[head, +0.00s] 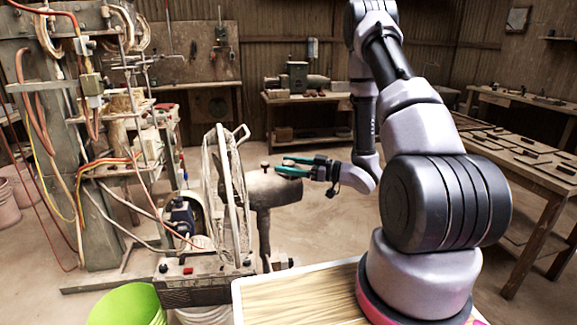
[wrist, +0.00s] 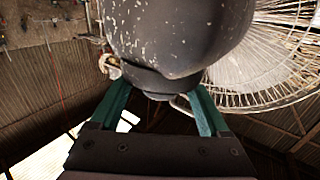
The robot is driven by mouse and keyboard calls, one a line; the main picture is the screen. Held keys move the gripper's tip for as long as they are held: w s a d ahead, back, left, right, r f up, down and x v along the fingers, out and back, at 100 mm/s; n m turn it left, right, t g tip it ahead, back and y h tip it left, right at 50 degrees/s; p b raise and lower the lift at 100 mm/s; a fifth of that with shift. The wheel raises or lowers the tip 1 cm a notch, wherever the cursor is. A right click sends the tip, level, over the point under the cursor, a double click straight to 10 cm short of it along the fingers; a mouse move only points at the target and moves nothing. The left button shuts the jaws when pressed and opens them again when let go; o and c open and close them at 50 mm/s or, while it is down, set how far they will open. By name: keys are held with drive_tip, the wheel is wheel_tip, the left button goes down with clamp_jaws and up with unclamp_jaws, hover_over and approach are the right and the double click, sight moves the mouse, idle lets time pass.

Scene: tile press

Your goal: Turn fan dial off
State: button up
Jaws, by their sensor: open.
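The fan (head: 228,195) stands left of centre in the head view, with a round wire cage and a dark, worn motor housing (head: 280,190) behind it. A small knob, seemingly the dial (head: 265,166), sticks up from the housing. My gripper (head: 283,165) is open, its two teal fingers pointing left just above the housing, with the tips close to the knob. In the wrist view the speckled housing (wrist: 170,35) fills the top. The open fingers (wrist: 160,90) reach either side of its narrower dark end; contact cannot be told. The dial's setting is not readable.
A machine with hoses and cables (head: 90,130) stands at the left. A green bucket (head: 127,306) is at the front left. A workbench (head: 520,165) with tiles is at the right, another bench (head: 335,98) at the back. The floor behind the fan looks clear.

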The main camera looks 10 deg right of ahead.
clamp_jaws()
drive_tip(key=shift+n+g+y, duration=0.3)
drive_tip(key=shift+g, duration=0.1)
drive_tip(key=n+g+y, duration=0.1)
drive_tip(key=n+g, duration=0.1)
drive_tip(key=g, duration=0.1)
drive_tip(key=n+g+y, duration=0.1)
drive_tip(key=n+g, duration=0.1)
drive_tip(key=g, duration=0.1)
drive_tip(key=shift+w, duration=0.1)
drive_tip(key=n+g, duration=0.3)
drive_tip(key=g, duration=0.1)
drive_tip(key=n+g, duration=0.3)
drive_tip(key=g, duration=0.1)
drive_tip(key=shift+g+h, duration=0.3)
drive_tip(key=shift+g, duration=0.1)
drive_tip(key=n+g+h, duration=0.2)
drive_tip(key=g, duration=0.1)
drive_tip(key=n+g+h, duration=0.2)
drive_tip(key=n+g, duration=0.1)
drive_tip(key=g, duration=0.1)
drive_tip(key=shift+h, duration=0.4)
drive_tip(key=shift+n+g+h, duration=2)
drive_tip(key=shift+n+h, duration=0.4)
drive_tip(key=shift+h, duration=0.8)
